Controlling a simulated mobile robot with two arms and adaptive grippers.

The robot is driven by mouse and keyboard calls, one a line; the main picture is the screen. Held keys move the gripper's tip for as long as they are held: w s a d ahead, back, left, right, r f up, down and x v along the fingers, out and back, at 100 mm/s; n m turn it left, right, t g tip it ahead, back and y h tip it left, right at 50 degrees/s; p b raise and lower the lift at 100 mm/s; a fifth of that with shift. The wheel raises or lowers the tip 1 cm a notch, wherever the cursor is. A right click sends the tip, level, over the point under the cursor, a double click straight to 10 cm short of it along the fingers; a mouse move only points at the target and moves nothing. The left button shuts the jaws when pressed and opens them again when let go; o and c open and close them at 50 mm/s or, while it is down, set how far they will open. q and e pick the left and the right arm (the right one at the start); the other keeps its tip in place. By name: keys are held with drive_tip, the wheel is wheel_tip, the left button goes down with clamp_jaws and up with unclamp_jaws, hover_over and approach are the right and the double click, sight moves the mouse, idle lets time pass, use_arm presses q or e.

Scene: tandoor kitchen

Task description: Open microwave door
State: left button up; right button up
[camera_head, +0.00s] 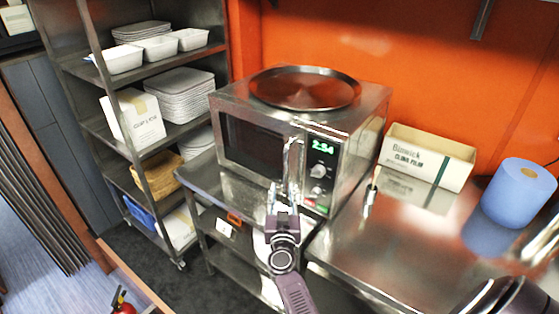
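The microwave (321,129) is a steel box on a steel table, with a dark-windowed door (251,146) on the left of its front. The door looks closed. Its upright metal handle (293,158) is on the door's right side, beside the control panel with a green display (322,147). My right gripper (283,190) is in front of the microwave, at the lower end of the handle. The fingers are small and overlap the shiny front, so I cannot tell whether they touch the handle or how far apart they are. My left gripper is not in view.
A round metal tray (305,89) lies on top of the microwave. A steel shelf rack (87,87) with white dishes stands left. On the right counter are an open carton (428,157), a blue roll (518,193) and a small brush-like item (371,192).

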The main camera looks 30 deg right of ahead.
sight(285, 174)
drive_tip(key=shift+w+d+r+h+b, duration=0.3)
drive_tip(key=shift+d+r, duration=0.4)
drive_tip(key=b+x, duration=0.2)
drive_tip(key=x, duration=0.4)
drive_tip(key=shift+f+b, duration=0.1)
drive_tip(key=shift+b, duration=0.25)
drive_tip(key=shift+w+d, duration=0.1)
drive_tip(key=shift+w, duration=0.1)
drive_tip(key=shift+d, duration=0.1)
clamp_jaws()
